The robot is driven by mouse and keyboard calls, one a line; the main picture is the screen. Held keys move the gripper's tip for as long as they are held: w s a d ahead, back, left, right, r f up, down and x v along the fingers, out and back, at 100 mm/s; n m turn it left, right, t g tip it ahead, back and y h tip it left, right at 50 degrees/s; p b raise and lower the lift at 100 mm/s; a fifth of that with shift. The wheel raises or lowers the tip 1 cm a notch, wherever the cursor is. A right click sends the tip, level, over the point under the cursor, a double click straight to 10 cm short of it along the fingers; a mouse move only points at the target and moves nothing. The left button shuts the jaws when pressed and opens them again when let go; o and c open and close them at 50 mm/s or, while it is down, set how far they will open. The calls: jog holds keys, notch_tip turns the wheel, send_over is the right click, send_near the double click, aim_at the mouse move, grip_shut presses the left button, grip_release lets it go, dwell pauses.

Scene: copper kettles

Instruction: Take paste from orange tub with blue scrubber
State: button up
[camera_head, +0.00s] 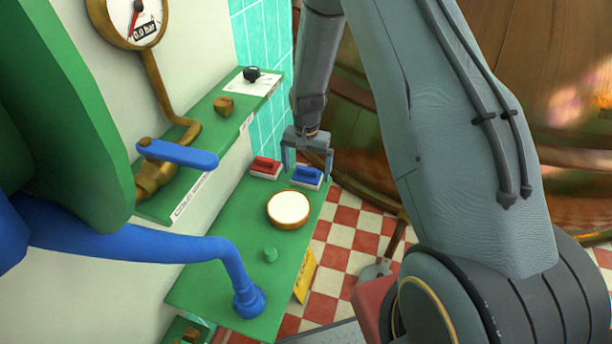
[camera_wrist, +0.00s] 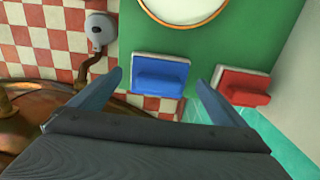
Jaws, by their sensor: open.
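The blue scrubber (camera_head: 306,177), a pad with a raised blue grip on a pale base, lies on the green shelf at its far right edge. It also shows in the middle of the wrist view (camera_wrist: 160,74). My gripper (camera_head: 308,171) is open and empty, fingers pointing down, at the blue scrubber. In the wrist view its fingertips (camera_wrist: 158,77) appear on either side of the blue grip, with gaps; exact height is hard to tell. The round tub (camera_head: 289,228) with an orange-brown rim holds pale paste and stands on the shelf just nearer than the scrubber.
A red scrubber (camera_head: 265,168) lies left of the blue one. A blue valve lever (camera_head: 178,154) and upper ledge (camera_head: 215,135) are at left. A copper kettle (camera_head: 380,130) stands right.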

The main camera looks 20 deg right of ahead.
aim_at(307, 168)
jog(key=shift+f, duration=0.55)
jog(key=c, duration=1.2)
jog(key=shift+r, duration=0.15)
notch_tip(307, 168, up, 10)
jog(key=shift+f+b, duration=0.1)
jog(key=shift+b, duration=0.45)
